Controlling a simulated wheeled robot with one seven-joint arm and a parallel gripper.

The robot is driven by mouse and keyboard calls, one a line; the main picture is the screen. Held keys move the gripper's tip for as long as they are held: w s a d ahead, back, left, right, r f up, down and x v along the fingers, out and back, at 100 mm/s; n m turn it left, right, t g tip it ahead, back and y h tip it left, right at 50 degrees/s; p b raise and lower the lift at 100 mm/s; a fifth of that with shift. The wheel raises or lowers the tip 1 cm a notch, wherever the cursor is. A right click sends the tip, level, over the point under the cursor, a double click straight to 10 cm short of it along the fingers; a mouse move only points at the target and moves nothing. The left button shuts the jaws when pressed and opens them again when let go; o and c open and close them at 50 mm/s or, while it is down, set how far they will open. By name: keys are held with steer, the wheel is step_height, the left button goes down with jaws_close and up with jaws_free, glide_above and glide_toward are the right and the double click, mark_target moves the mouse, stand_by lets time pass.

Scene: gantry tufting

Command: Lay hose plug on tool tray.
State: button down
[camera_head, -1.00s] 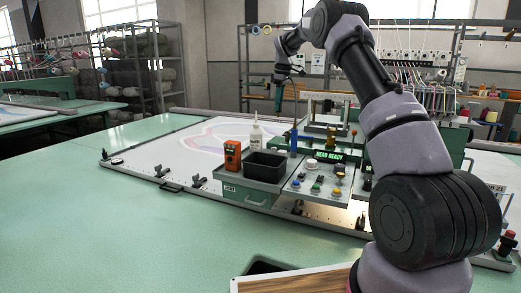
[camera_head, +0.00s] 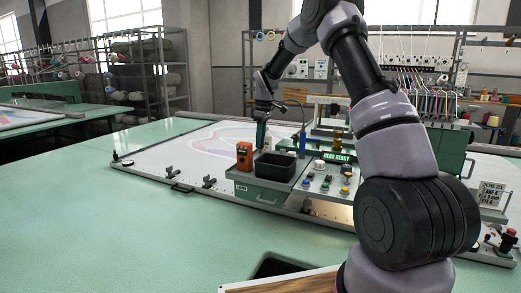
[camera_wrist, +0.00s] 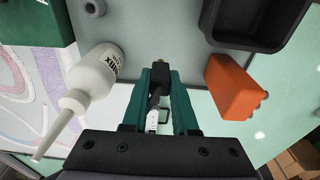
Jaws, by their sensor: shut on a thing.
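My gripper (camera_wrist: 161,98) is shut on a small black piece with a pale end, which I take for the hose plug (camera_wrist: 160,73). In the head view my gripper (camera_head: 261,136) points down just behind the black bin, and the plug is too small to make out. The grey tool tray (camera_wrist: 183,38) lies below the fingers in the wrist view; its front edge shows in the head view (camera_head: 258,181). The plug appears above bare tray between a white bottle and an orange device; I cannot tell whether it touches.
The white bottle (camera_wrist: 93,77) stands close left of the fingers and the orange device (camera_wrist: 234,87) close right. A black bin (camera_head: 274,167) sits on the tray. A button panel (camera_head: 325,180) adjoins it on the right. The green table (camera_head: 120,220) is clear in front.

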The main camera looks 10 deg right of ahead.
steer(key=shift+f, duration=1.6)
steer(key=shift+f, duration=0.15)
steer(key=c, duration=0.7)
jaws_free()
